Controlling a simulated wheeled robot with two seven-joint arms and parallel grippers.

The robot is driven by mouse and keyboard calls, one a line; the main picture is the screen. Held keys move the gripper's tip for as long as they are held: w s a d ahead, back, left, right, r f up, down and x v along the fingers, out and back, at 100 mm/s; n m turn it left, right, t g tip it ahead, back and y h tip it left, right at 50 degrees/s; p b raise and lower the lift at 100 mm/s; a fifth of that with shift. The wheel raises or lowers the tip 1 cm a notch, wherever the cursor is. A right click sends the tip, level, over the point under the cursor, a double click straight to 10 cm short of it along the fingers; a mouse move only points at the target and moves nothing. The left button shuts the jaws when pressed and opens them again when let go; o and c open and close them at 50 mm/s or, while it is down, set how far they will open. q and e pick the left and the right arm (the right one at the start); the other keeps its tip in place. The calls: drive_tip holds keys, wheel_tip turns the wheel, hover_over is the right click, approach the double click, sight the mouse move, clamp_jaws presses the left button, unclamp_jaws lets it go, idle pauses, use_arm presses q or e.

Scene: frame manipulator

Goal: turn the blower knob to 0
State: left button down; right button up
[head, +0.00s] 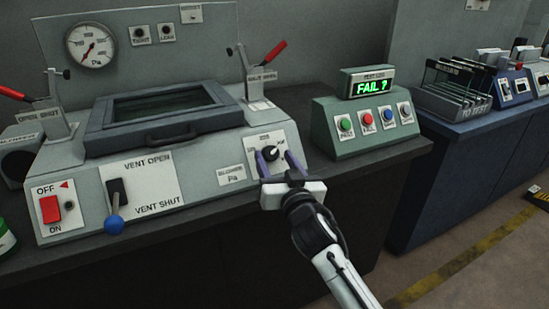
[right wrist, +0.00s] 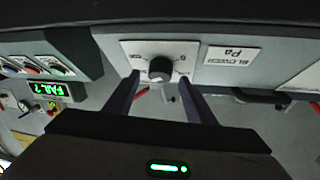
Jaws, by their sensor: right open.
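The blower knob (head: 270,153) is a black round knob with a light pointer mark, on a white dial plate (head: 258,142) at the right of the grey machine's front. It also shows in the right wrist view (right wrist: 161,69), where the picture is upside down. My right gripper (head: 276,158) is open, with its two purple fingers pointing at the plate on either side of the knob. In the wrist view there are gaps between the knob and both fingers. The exact dial setting is too small to read. My left gripper is not in view.
A "BLOWER Pa" label (head: 231,175) sits left of the knob. A blue-balled vent lever (head: 114,222) and red switch (head: 50,209) are further left. A green box with buttons (head: 365,127) and a "FAIL ?" display (head: 371,87) stands close on the right.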

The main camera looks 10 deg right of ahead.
drive_tip(key=shift+w, duration=0.55)
